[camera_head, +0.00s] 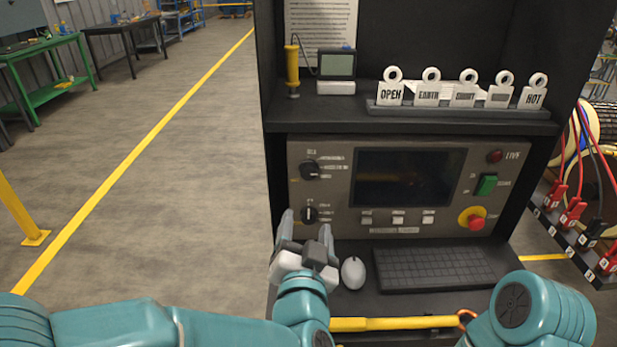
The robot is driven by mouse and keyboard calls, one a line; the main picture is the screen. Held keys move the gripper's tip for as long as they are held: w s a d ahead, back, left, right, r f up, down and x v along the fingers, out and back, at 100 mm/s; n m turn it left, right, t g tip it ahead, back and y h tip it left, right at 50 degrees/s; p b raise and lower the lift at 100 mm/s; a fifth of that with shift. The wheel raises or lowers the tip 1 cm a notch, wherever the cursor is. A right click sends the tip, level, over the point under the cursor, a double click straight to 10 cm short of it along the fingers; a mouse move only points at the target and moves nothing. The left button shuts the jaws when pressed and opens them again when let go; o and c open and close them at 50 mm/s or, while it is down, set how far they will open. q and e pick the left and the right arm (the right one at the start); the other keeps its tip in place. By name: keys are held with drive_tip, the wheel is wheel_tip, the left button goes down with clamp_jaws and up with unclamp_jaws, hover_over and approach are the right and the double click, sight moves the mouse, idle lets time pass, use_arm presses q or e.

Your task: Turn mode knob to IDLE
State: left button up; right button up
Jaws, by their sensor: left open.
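A grey control panel (335,228) stands upright in a black cabinet. It has two black rotary knobs on its left side, an upper knob (310,170) and a lower knob (309,214). The small labels around both are too blurred to read, so I cannot tell which is the mode knob or where either one points. My left gripper (306,222) is open, with its fingers pointing up just in front of and below the lower knob. The knob shows between the fingertips; I cannot tell whether they touch. My right gripper is not in view; only its teal arm shows at lower right.
The panel also has a dark screen (405,178), a green switch (487,185) and a red stop button (475,222). A mouse (353,273) and keyboard (434,269) lie on the shelf below. Tags (464,95) stand above. Open floor (190,200) lies left.

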sight(309, 174)
use_arm(q)
drive_tip(key=w+p, duration=0.1)
drive_tip(key=w, duration=0.4)
drive_tip(key=w+p, duration=0.1)
drive_tip(key=w, duration=0.4)
drive_tip(key=w+p, duration=0.1)
drive_tip(key=w, duration=0.5)
drive_tip(key=shift+w+d, duration=0.1)
drive_tip(key=shift+d, duration=0.2)
drive_tip(key=c, duration=1.1)
drive_tip(key=shift+o, duration=0.2)
